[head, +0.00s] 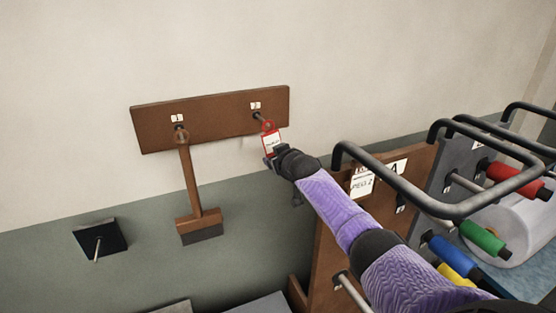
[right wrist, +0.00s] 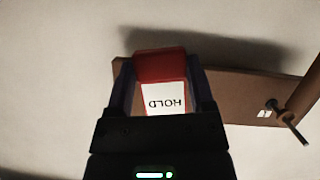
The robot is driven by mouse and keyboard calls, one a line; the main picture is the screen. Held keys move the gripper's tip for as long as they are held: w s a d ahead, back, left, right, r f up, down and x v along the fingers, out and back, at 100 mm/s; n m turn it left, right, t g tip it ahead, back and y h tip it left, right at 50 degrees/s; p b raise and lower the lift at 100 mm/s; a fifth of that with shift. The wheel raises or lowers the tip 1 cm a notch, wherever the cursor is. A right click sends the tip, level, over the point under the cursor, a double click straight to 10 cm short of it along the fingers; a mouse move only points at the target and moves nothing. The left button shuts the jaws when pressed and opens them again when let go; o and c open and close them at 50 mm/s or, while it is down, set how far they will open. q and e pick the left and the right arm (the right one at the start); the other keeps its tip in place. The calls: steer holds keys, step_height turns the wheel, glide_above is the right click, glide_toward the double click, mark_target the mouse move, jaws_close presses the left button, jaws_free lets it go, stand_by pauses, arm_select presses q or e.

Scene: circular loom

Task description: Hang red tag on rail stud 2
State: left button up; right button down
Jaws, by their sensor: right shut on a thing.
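The red tag (head: 270,143) has a white label and a red ring at its top. My right gripper (head: 272,160) is shut on the tag's lower part and holds it upright in front of the wall rail (head: 222,112). The ring appears at the tip of rail stud 2 (head: 258,116), under the "2" label; I cannot tell whether it is around the stud or just in front of it. In the right wrist view the tag (right wrist: 162,70) sits between the fingers with "HOLD" upside down, and it hides stud 2. My left gripper is not in view.
A wooden brush (head: 190,185) hangs from stud 1 at the rail's left. A black plate with a peg (head: 99,238) is on the wall at lower left. At right stand a brown panel (head: 330,240), black bar handles (head: 400,182) and several coloured spools (head: 484,237).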

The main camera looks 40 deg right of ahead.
steer(key=shift+w+b, duration=0.3)
steer(key=shift+b, duration=0.15)
steer(key=shift+f, duration=0.25)
jaws_free()
steer(key=p+v, duration=0.9)
steer(key=p, duration=0.4)
steer(key=shift+f+p, duration=0.35)
steer(key=shift+p, duration=0.05)
steer(key=shift+s+d, duration=0.1)
stand_by(0.4)
